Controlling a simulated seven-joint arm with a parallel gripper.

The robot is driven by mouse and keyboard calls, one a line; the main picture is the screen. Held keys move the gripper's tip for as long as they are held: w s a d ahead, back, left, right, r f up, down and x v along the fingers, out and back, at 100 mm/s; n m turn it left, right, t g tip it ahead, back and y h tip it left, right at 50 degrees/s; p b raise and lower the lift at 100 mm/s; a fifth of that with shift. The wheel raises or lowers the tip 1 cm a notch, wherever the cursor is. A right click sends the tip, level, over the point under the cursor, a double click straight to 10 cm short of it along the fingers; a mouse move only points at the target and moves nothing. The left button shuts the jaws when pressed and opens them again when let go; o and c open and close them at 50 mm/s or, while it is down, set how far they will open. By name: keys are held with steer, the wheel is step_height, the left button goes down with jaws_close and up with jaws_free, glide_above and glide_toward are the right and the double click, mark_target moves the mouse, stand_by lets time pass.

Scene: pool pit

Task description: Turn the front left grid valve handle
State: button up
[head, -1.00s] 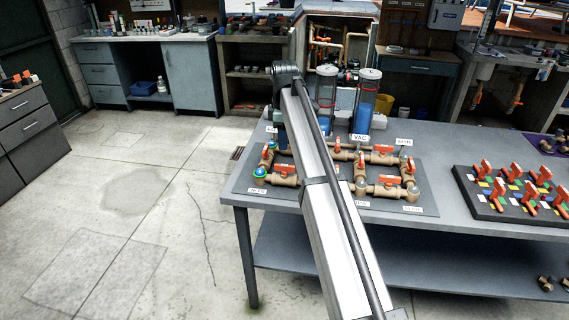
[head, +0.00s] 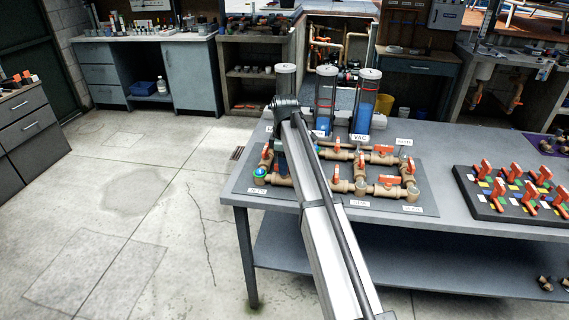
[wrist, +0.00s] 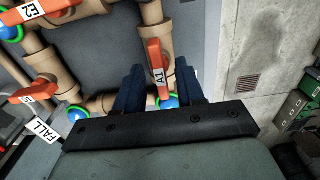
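The grid of tan pipes with orange valve handles lies on a dark board (head: 425,196) on the grey table. In the wrist view, an orange handle marked A1 (wrist: 158,58) stands between the two dark blue fingers of my gripper (wrist: 160,68). The fingers are open, one on each side of it, and I cannot tell whether either touches it. In the head view, an orange handle (head: 267,151) shows at the grid's left side, and a blue-green fitting (head: 260,172) sits at its front left corner. My arm hides part of the front left pipes and most of the gripper.
Clear cylinders (head: 325,100) stand behind the grid. A second board (head: 487,212) with several red-orange handles lies to the right. The floor left of the table is clear.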

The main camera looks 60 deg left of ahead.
steer(key=shift+c, duration=0.4)
jaws_close()
steer(key=m, duration=0.4)
steer(key=shift+m, duration=0.3)
steer(key=m, duration=0.4)
steer(key=shift+m, duration=0.3)
steer(key=m, duration=0.4)
steer(key=shift+m, duration=2.4)
